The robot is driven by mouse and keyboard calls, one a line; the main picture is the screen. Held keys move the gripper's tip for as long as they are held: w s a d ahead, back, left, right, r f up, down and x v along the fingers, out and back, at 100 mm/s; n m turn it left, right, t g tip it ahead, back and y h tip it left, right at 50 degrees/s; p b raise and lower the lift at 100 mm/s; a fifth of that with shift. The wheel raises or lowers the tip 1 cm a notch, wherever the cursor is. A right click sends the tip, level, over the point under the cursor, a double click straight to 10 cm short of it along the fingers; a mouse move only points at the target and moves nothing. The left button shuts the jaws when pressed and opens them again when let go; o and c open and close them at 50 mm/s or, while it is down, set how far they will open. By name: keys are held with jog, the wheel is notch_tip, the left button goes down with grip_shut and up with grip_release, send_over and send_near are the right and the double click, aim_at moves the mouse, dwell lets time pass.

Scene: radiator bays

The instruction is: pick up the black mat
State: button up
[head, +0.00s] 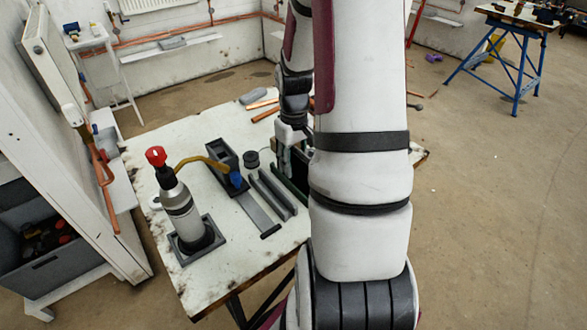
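My gripper (290,142) points down over the right part of the white work table (165,148), partly hidden behind my own arm. Its fingers are too small and covered to show whether they are open or shut. A dark, flat-sided piece (291,172) shows just below it, against my arm; I cannot tell whether it is the black mat or whether the gripper touches it. No other flat black mat can be made out clearly. My arm hides much of the table's right side.
A grey bottle with a red cap (180,205) stands in a dark square tray (186,256). A dark long holder with a yellow-handled tool (205,162), grey bars (270,195) and a small black cylinder (251,159) lie nearby. A blue trestle (520,75) stands far right; open floor lies between.

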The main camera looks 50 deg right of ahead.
jog(key=shift+c, duration=0.3)
grip_shut()
notch_tip(320, 180, up, 9)
jog(key=shift+f+p, duration=0.15)
jog(key=shift+p, duration=0.2)
jog(key=shift+a+r, duration=0.1)
jog(key=shift+r, duration=0.25)
jog(key=shift+w+a+r+p, duration=0.15)
jog(key=shift+a+r+p, duration=0.1)
jog(key=shift+p, duration=0.05)
jog(key=w+a+f+p, duration=0.1)
jog(key=a+f, duration=0.4)
jog(key=a, duration=0.1)
jog(key=shift+w+a, duration=0.3)
